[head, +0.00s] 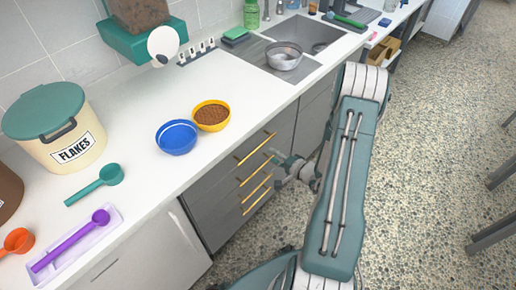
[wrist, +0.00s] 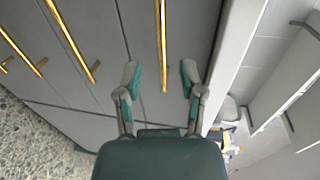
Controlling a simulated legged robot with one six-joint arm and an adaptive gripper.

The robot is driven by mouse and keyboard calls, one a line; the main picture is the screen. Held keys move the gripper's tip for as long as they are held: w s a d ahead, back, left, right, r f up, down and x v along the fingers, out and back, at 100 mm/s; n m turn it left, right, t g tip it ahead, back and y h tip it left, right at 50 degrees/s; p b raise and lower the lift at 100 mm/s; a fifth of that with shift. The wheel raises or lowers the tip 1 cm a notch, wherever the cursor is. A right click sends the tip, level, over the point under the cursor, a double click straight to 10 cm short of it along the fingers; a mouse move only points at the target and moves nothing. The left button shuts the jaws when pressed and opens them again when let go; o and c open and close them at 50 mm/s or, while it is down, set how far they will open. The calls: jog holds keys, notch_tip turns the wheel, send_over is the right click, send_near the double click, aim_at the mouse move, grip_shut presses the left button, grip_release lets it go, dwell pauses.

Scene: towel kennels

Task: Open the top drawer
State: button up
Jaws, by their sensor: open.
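The drawer stack under the counter has grey fronts and long gold bar handles. The top drawer's handle (head: 254,149) is the uppermost bar in the head view, and its drawer looks shut. My gripper (head: 273,159) is at the drawer fronts, close to the right end of the upper handles. In the wrist view, my open gripper (wrist: 160,79) has one finger on each side of the top handle (wrist: 163,45). The bar's near end shows between the fingertips, with gaps on both sides. I cannot tell how deep the fingers reach around it.
Lower handles (wrist: 70,40) run parallel to the left in the wrist view. The white countertop (head: 140,130) overhangs above, with blue (head: 177,138) and yellow (head: 211,116) bowls near its edge. The speckled floor (head: 430,150) beside the cabinets is clear.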

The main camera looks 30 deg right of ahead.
aim_at(258, 147)
jog(key=x, duration=0.7)
jog(key=shift+w+a, duration=0.1)
jog(key=shift+w, duration=0.1)
grip_shut()
